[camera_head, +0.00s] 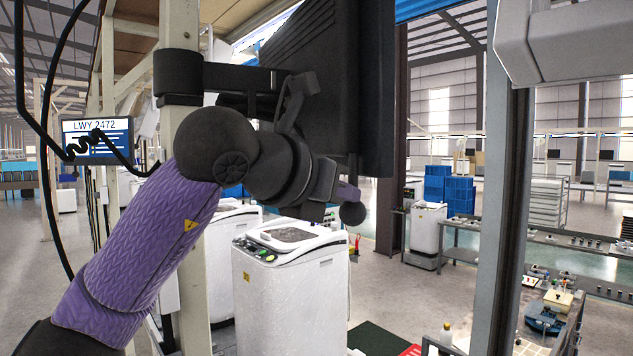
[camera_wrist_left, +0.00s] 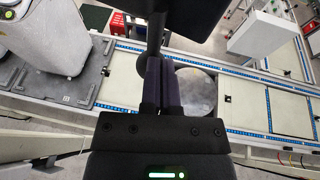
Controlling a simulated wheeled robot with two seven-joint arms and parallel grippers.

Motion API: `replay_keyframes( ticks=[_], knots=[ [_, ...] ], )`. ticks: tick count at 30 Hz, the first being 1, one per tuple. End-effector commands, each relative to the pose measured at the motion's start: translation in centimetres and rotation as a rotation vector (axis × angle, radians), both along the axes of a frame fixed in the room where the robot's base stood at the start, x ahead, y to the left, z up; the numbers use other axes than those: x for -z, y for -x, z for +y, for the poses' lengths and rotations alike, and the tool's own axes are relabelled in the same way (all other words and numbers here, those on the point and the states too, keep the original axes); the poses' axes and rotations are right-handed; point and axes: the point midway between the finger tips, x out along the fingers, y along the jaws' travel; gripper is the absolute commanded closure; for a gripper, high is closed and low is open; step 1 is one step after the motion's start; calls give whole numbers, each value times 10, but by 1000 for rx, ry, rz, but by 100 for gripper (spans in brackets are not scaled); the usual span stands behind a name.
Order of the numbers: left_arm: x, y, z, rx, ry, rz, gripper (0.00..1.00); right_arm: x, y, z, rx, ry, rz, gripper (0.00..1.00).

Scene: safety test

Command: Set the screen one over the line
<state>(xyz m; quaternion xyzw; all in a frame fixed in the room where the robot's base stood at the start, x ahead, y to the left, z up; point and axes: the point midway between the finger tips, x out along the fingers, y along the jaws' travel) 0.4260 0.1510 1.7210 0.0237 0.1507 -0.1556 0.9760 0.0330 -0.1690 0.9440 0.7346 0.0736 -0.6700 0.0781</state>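A large black screen (camera_head: 335,80), seen edge-on and from behind, hangs at top centre on a black jointed bracket (camera_head: 215,78) fixed to a post. Part of it shows at the top of the left wrist view (camera_wrist_left: 185,12). A black handle (camera_wrist_left: 156,38) with a ball end (camera_head: 353,213) hangs under it. My left gripper (camera_head: 346,191) is at this handle, just below the screen. Its two fingers (camera_wrist_left: 161,82) are close together and look shut on the handle; the contact is partly hidden. The line (camera_wrist_left: 215,62) with blue-edged tracks runs below. My right gripper is not in view.
White cabinets (camera_head: 290,275) stand below my left arm. A grey post (camera_head: 505,200) rises right of centre, with a pale housing (camera_head: 565,40) at top right. Blue crates (camera_head: 448,190) are farther back. A small display (camera_head: 97,140) reads "LWY 2472".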

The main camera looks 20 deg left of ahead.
Motion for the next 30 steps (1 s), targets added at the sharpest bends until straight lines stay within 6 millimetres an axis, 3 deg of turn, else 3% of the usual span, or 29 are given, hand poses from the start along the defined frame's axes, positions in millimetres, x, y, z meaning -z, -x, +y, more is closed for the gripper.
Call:
replay_keyframes(
  ticks=[6,12,19,30],
  knots=[
    [-2,-37,1,-104,-1,2,100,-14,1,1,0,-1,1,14],
    [-1,-59,5,-121,1,2,100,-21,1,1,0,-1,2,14],
    [-1,-71,8,-121,0,-1,100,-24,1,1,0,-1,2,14],
    [-1,-72,9,-121,1,-4,100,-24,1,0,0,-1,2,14]
  ],
)
